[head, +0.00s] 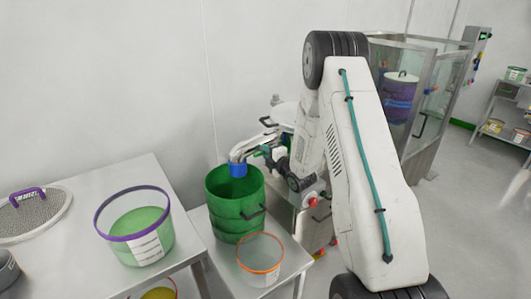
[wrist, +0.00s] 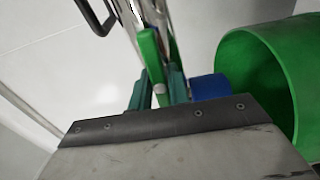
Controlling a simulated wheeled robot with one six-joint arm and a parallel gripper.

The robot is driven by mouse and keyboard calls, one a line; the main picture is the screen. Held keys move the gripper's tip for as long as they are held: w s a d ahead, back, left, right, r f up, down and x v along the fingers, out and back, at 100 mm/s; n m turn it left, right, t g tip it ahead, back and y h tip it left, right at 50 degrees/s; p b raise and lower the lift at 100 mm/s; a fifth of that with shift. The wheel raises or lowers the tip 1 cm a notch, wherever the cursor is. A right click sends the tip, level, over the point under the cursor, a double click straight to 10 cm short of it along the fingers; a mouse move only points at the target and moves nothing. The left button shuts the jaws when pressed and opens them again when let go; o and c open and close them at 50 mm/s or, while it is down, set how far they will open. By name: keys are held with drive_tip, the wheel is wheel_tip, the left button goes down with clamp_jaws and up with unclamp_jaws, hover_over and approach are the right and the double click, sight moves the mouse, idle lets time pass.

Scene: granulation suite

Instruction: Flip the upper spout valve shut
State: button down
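The metal spout pipe (head: 245,149) curves down to a blue end (head: 238,170) over a green bucket (head: 224,210). In the wrist view, a bright green lever (wrist: 152,62) lies along the shiny pipe. My gripper (wrist: 158,88) has its two teal fingers close on either side of the lever's lower part. Whether they press on it is unclear. The blue spout end (wrist: 209,87) is just right of the fingers, beside the green bucket (wrist: 262,75). In the head view, my gripper (head: 268,152) is at the pipe, mostly hidden by the arm and too small to read.
A black handle (wrist: 96,16) shows at the upper left of the wrist view. A clear tub with an orange rim (head: 260,268) stands in front of the bucket. A purple-rimmed tub (head: 118,232) stands on the left table (head: 75,255). A glass-walled enclosure (head: 440,85) is behind my arm.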

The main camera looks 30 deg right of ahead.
drive_tip(key=shift+m, duration=0.4)
drive_tip(key=m, duration=0.3)
drive_tip(key=shift+m, duration=0.4)
drive_tip(key=m, duration=1.3)
drive_tip(key=shift+f+m, duration=0.1)
drive_tip(key=shift+m, duration=0.2)
drive_tip(key=c, duration=1.3)
unclamp_jaws()
